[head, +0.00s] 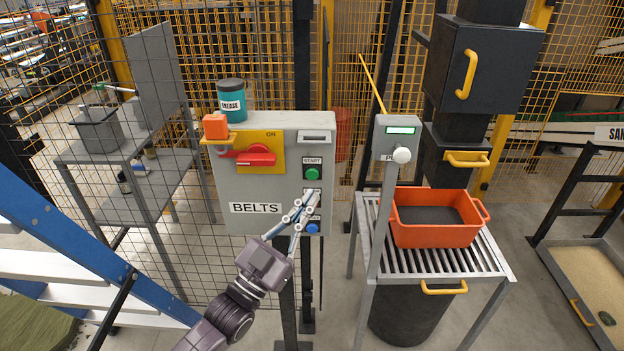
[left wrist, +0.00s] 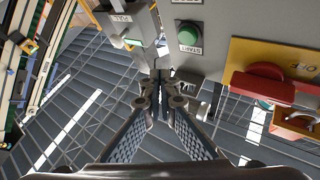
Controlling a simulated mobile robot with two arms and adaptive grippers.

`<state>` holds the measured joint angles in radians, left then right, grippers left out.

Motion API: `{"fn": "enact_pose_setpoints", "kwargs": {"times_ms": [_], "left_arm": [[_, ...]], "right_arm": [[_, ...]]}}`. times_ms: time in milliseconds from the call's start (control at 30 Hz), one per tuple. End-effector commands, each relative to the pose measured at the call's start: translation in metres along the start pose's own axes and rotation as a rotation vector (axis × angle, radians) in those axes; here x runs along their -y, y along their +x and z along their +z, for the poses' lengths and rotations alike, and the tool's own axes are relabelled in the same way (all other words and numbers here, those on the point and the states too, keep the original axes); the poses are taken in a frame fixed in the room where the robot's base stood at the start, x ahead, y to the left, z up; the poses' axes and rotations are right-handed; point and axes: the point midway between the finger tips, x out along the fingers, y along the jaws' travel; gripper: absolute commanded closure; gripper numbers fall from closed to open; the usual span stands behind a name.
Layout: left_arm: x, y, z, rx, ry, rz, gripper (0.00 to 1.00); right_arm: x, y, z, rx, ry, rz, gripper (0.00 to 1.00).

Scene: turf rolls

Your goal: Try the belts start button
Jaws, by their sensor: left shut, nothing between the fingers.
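The grey control box (head: 225,180) labelled BELTS stands on a post in the middle of the head view. Its round green button (head: 312,174) sits under a START label (head: 312,161) on the right side of the front. The green button (left wrist: 189,36) also shows upside down in the left wrist view, clear of the fingers. My left gripper (head: 312,196) is shut and empty, with its tips just below the green button in the head view. Whether the tips touch the box is unclear. The fingers hide the middle of the button column. My right gripper is out of view.
The box also has a red rotary switch (head: 256,155) on a yellow plate, an orange padlock (head: 215,126) and a blue button (head: 312,228). A grease can (head: 231,100) stands on top. A post with a white knob (head: 402,155) and an orange crate (head: 432,235) are at right.

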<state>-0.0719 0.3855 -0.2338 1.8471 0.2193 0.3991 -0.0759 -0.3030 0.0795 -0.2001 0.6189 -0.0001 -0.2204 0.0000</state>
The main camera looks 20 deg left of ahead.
Motion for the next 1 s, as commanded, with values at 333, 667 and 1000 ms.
{"fn": "enact_pose_setpoints", "kwargs": {"times_ms": [333,667,1000], "left_arm": [[0.021,0.028,0.022,-0.001,0.001,0.0,1.0],[0.025,0.034,0.025,0.0,-0.001,0.0,1.0],[0.025,0.034,0.025,0.0,-0.001,0.0,1.0]], "right_arm": [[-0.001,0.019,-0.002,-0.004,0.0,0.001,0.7],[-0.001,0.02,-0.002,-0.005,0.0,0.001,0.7],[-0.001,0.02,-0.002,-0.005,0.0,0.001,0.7]]}}
